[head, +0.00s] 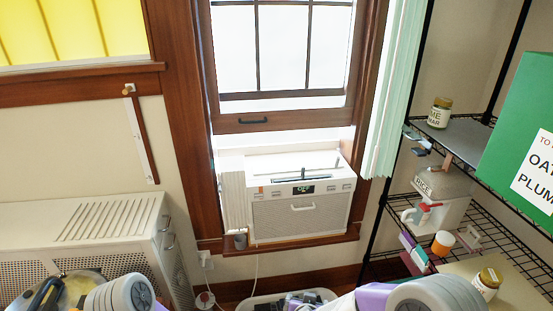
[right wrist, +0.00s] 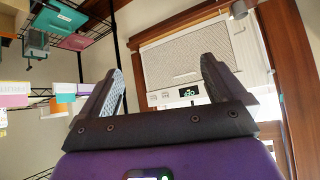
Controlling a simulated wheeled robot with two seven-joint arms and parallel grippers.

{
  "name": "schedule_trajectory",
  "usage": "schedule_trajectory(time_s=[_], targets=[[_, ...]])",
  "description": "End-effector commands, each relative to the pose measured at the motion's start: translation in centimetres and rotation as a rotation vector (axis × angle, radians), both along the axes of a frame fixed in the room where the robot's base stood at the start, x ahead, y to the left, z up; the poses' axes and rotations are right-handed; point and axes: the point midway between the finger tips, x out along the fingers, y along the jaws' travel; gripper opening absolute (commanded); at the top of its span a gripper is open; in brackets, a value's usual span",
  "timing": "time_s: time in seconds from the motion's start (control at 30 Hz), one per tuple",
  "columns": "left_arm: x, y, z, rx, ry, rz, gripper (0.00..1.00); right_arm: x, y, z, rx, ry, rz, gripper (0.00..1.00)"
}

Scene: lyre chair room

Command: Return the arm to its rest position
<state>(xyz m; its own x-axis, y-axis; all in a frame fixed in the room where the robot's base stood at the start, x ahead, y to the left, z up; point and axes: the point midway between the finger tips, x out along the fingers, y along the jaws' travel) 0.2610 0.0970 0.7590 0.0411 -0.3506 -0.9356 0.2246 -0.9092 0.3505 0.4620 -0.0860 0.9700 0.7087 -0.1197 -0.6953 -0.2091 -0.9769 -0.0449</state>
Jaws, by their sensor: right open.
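My right gripper (right wrist: 160,70) shows in the right wrist view, its two dark fingers spread well apart with nothing between them. Behind the fingers is the white window unit (right wrist: 190,60) with its lit green display, which appears upside down in this view. In the head view, my right arm comes in at the bottom right as white and purple links (head: 437,295); its gripper does not show there. My left arm (head: 120,296) shows only as a white and purple link at the bottom left. I cannot make out my left gripper.
The window unit (head: 300,222) sits on the sill under the raised sash. A white perforated cabinet (head: 100,222) stands at left. At right, a wire shelf (head: 480,210) holds jars, a rice dispenser (head: 437,195) and a large green box (head: 525,130). A bin (head: 262,301) with dark items sits below the window.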

Motion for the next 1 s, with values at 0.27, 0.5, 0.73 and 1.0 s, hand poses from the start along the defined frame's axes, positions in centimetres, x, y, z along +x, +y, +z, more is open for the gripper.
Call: schedule_trajectory(time_s=[0.27, 0.5, 0.73, 1.0], targets=[[0.0, 0.0, 0.0, 0.0, 0.0, 0.0, 0.94, -6.7, -1.8, -13.1, 0.193, 0.321, 0.091, 0.97], [0.0, 0.0, 0.0, 0.0, 0.0, 0.0, 0.94, -15.8, -1.6, -19.7, 0.387, 0.617, 0.126, 0.97], [0.0, 0.0, 0.0, 0.0, 0.0, 0.0, 0.94, -20.0, -1.1, -21.1, 0.471, 0.741, 0.137, 1.0], [0.0, 0.0, 0.0, 0.0, 0.0, 0.0, 0.94, -20.1, -1.1, -21.1, 0.475, 0.745, 0.138, 1.0]])
